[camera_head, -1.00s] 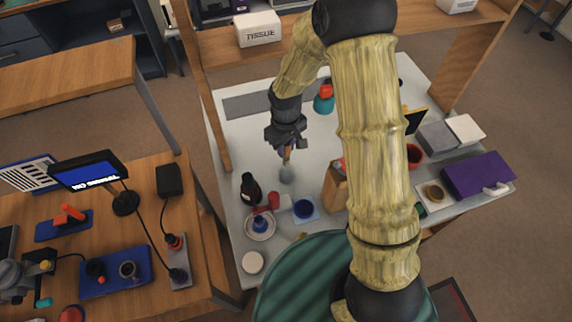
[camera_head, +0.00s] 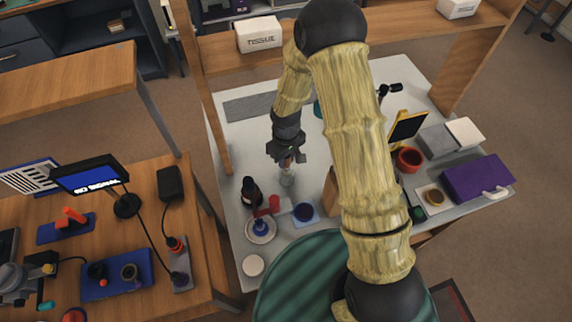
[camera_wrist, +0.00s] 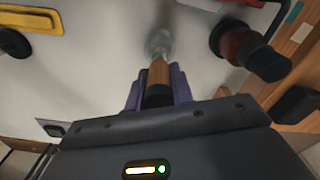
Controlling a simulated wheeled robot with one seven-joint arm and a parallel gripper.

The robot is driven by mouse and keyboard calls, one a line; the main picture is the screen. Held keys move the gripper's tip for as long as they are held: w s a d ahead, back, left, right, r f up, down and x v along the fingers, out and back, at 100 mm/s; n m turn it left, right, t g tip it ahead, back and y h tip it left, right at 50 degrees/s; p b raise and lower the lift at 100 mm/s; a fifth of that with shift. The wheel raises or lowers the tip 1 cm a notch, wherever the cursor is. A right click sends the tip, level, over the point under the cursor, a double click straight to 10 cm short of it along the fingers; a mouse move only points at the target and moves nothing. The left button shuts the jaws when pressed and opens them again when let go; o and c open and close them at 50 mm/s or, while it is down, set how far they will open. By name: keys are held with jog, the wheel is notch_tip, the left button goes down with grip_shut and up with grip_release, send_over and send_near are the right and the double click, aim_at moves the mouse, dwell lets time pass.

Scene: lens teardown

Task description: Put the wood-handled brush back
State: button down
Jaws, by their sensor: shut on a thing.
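My gripper (camera_head: 287,161) is shut on the wood-handled brush (camera_head: 287,179), over the left part of the white table (camera_head: 240,136). In the wrist view the purple fingers (camera_wrist: 160,90) close around its brown wooden handle (camera_wrist: 158,72). The pale bristle end (camera_wrist: 158,42) points away from the gripper, down towards the table. I cannot tell whether the bristles touch the table. A wooden block (camera_head: 328,192) stands right of the brush, mostly hidden behind my arm.
A dark bottle (camera_head: 250,191), a white dish (camera_head: 260,230), a red item (camera_head: 275,203) and a blue dish (camera_head: 304,211) stand nearby on the near side. A grey mat (camera_head: 250,107) lies behind.

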aim_at(286, 166)
jog(key=shift+f+p, duration=0.45)
jog(key=shift+f, duration=1.65)
jog(key=shift+f, duration=0.15)
jog(key=c, duration=1.2)
grip_release()
notch_tip(286, 166, up, 12)
jog(key=b, duration=0.2)
jog(key=shift+r+b, duration=0.2)
jog(key=shift+b, duration=0.1)
